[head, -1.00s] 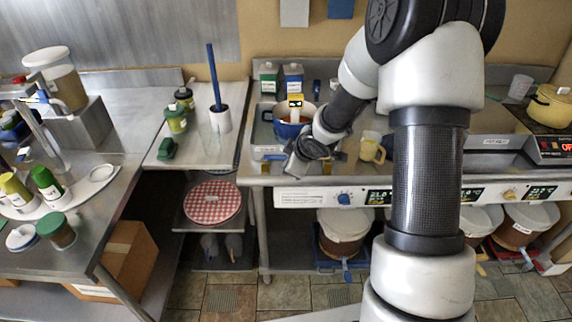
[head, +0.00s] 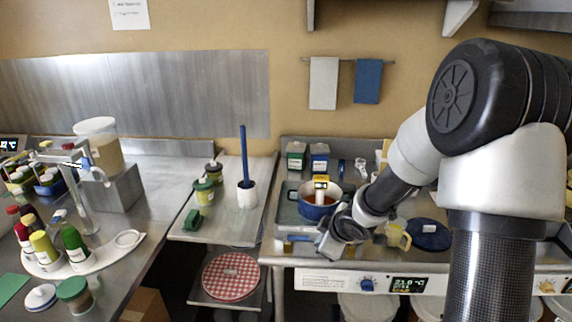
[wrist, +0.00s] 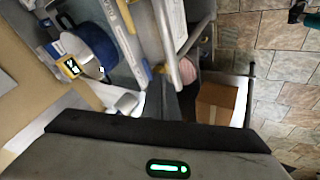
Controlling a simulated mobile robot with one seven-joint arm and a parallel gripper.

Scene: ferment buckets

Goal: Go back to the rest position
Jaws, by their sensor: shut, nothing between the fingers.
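My gripper (head: 330,243) is at the front edge of the right-hand counter, beside a blue pot (head: 314,208). My arm comes down to it from the right. The pot holds a reddish-brown content, and a yellow device with a small display (head: 321,184) sits at its rim. The pot and device also show at the upper left of the wrist view (wrist: 88,50). The dark edge of my gripper (wrist: 160,130) crosses the lower wrist view, and nothing shows held in it. The gripper is shut and empty.
A yellow pitcher (head: 396,236) and a dark blue round lid (head: 429,234) are right of my gripper. Green and blue containers stand behind the pot. A white holder with a blue-handled tool (head: 246,194) stands on the left counter. A control panel (head: 340,281) runs along the counter front.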

